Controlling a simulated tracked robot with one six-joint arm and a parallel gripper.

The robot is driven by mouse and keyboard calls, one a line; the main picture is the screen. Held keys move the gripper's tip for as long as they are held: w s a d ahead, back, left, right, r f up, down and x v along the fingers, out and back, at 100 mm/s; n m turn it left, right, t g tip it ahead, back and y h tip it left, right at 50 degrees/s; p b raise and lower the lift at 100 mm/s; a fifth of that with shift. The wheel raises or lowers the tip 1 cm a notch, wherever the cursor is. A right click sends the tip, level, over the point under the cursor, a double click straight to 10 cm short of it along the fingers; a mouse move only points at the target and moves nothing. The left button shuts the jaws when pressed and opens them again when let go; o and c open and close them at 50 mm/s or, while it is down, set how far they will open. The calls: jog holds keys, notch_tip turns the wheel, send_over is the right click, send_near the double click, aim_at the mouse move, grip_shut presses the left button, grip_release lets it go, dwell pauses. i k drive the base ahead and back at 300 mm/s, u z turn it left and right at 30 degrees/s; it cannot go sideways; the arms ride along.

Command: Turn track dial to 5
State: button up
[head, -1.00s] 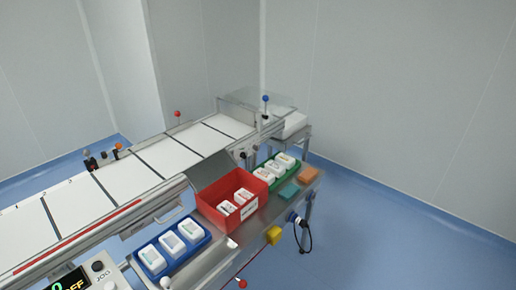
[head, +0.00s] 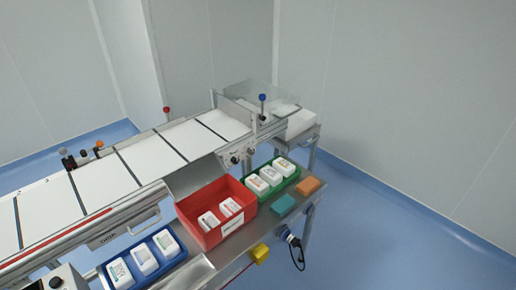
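Two small dark knobs (head: 235,159) sit on the machine's side below the far end of the white belt. A black knob (head: 56,283) shows on a light control box at the bottom left corner. No label or number can be read on any of them, so I cannot tell which one is the track dial. My gripper is not in view.
The belt machine (head: 150,160) runs from lower left to centre. A side table holds a blue tray (head: 112,284), a red bin (head: 218,236) and a green tray (head: 288,186) with white packs, plus teal (head: 283,205) and orange (head: 308,186) blocks. Blue floor (head: 390,235) is clear at right.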

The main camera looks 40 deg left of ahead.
aim_at(250, 150)
jog(key=z, duration=0.05)
jog(key=i, duration=0.8)
jog(key=u, duration=3.25)
jog(key=i, duration=0.55)
jog(key=z, duration=0.1)
